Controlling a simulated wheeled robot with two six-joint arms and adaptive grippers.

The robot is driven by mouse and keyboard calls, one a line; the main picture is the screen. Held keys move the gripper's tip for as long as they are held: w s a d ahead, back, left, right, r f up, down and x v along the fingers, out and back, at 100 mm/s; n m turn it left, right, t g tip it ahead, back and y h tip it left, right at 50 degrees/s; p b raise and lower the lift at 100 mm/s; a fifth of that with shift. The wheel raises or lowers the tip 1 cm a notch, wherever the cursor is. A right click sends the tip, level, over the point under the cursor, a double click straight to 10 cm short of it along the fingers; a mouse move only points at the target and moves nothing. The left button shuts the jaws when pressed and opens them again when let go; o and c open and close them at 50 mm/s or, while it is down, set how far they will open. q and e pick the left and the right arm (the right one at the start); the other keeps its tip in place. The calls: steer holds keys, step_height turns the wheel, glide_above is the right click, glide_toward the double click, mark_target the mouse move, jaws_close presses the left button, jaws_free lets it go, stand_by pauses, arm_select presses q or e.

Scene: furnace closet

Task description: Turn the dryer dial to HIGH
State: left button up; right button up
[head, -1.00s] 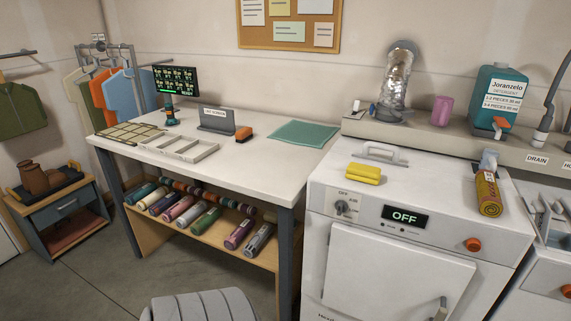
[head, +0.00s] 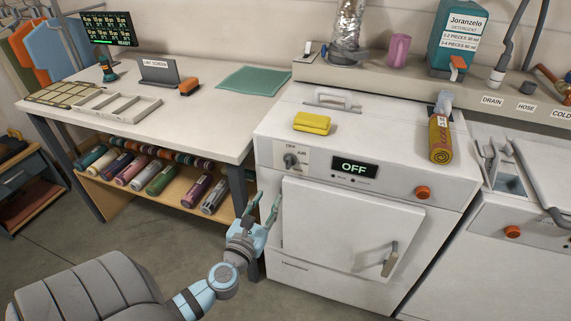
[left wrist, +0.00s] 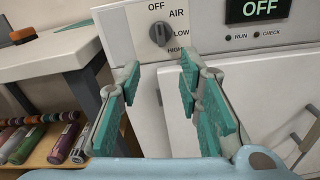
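The dryer (head: 340,240) is white, and its display (head: 355,168) reads OFF. The dial (head: 290,160) is a dark grey knob at the left of the panel. In the left wrist view the dial (left wrist: 160,33) has its grip about upright, with OFF above it and AIR, LOW and HIGH down its right side. My left gripper (head: 265,205) is below and left of the dial, apart from it. In the left wrist view its teal-padded fingers (left wrist: 158,85) are spread with nothing between them. My right gripper is not in view.
A yellow sponge-like block (head: 312,123) lies on the dryer top, above the dial. An orange button (head: 423,193) is at the panel's right. A worktable (head: 200,115) with a shelf of rolls stands to the left. The space before the panel is clear.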

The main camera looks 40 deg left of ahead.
mark_target(287, 161)
arm_select(q)
steer(key=shift+n, duration=0.8)
steer(key=x, duration=0.5)
steer(key=r+x, duration=0.1)
steer(key=x, duration=0.3)
steer(key=b+x, duration=0.1)
steer(key=x, duration=0.4)
steer(key=shift+w+r, duration=0.3)
steer(key=shift+w, duration=0.05)
jaws_close()
